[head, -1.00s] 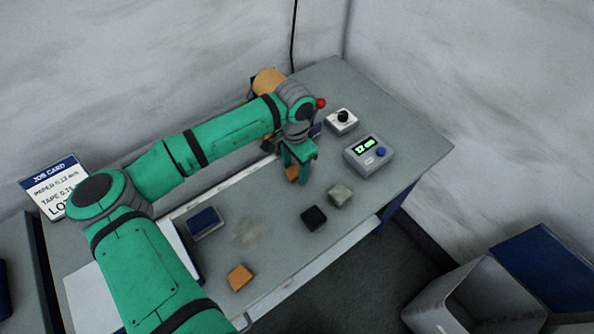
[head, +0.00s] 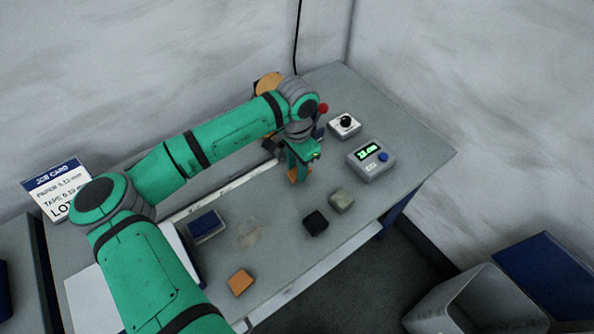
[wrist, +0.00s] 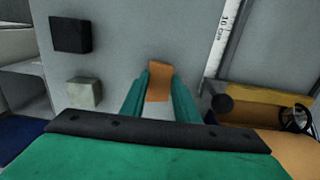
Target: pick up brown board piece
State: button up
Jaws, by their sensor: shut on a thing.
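The brown board piece (head: 294,175) is a small orange-brown block between the fingertips of my gripper (head: 299,170), at the back middle of the bench in the head view. In the wrist view, the brown board piece (wrist: 159,82) stands out between the two green fingers of my gripper (wrist: 160,88), which are shut on it. It is low over the grey bench top; I cannot tell whether it still touches the surface. The fingers hide part of its sides.
A similar orange-brown piece (head: 241,282) lies at the bench's front edge. A black block (head: 315,222) and a grey block (head: 342,200) lie right of my gripper. A display box (head: 371,160), a knob box (head: 344,125) and a blue-topped block (head: 205,224) also stand on the bench.

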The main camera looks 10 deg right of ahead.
jog(key=s+a+r, duration=0.6)
jog(key=s+r, duration=0.4)
jog(key=s, duration=0.2)
jog(key=shift+s+a+r, duration=0.15)
jog(key=shift+s+r, duration=0.1)
jog(key=shift+r, duration=0.15)
jog(key=shift+w, duration=0.1)
